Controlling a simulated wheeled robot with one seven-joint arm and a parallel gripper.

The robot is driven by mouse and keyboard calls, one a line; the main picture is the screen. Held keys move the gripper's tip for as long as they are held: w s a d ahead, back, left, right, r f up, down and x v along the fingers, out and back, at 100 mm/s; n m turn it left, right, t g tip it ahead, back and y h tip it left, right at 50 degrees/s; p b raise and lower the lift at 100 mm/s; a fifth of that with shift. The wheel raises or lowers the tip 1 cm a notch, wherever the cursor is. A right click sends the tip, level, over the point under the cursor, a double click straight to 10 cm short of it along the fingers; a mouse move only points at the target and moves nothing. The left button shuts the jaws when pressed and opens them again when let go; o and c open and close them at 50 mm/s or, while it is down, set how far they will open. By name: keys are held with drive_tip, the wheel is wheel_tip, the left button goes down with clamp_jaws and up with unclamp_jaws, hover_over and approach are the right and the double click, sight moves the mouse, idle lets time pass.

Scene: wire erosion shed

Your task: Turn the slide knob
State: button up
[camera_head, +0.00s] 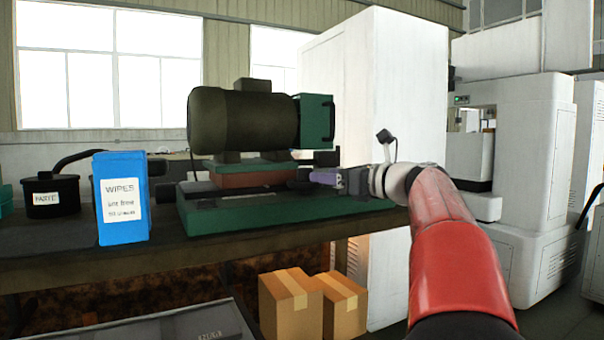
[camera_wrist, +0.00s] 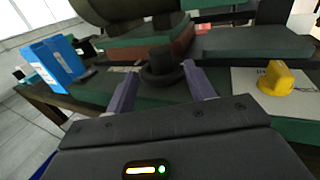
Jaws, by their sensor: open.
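A black round knob (camera_wrist: 162,66) with a wider collar sits at the front of the machine's reddish-brown slide (camera_wrist: 180,42), which also shows in the head view (camera_head: 250,180). It looks like the slide knob; its label is not visible. My gripper (camera_wrist: 160,72) is open, with one purple finger on each side of the knob in the wrist view. I see no clear contact, and the depth between fingertips and knob is hard to judge. In the head view, my gripper (camera_head: 325,178) reaches in from the right and largely hides the knob.
A yellow knob (camera_wrist: 277,78) stands on a white label plate right of my fingers. The green machine base (camera_head: 260,210) carries a large motor (camera_head: 240,118). A blue wipes box (camera_head: 122,195) and black paste tin (camera_head: 52,196) stand left on the bench. Cardboard boxes (camera_head: 291,305) sit below.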

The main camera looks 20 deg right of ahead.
sight(305, 171)
drive_tip(key=p+x, duration=0.1)
drive_tip(key=x, duration=0.6)
drive_tip(key=shift+w+r, duration=0.15)
drive_tip(key=shift+w, duration=0.15)
drive_tip(key=shift+c, duration=0.3)
drive_tip(key=c, duration=0.9)
drive_tip(key=shift+a+m+t+h, duration=0.2)
drive_tip(key=shift+m+t+h, duration=0.2)
drive_tip(key=shift+m+h, duration=0.5)
drive_tip(key=shift+d+m+t+h, duration=0.1)
drive_tip(key=shift+m+t+h, duration=0.25)
drive_tip(key=shift+h, duration=0.85)
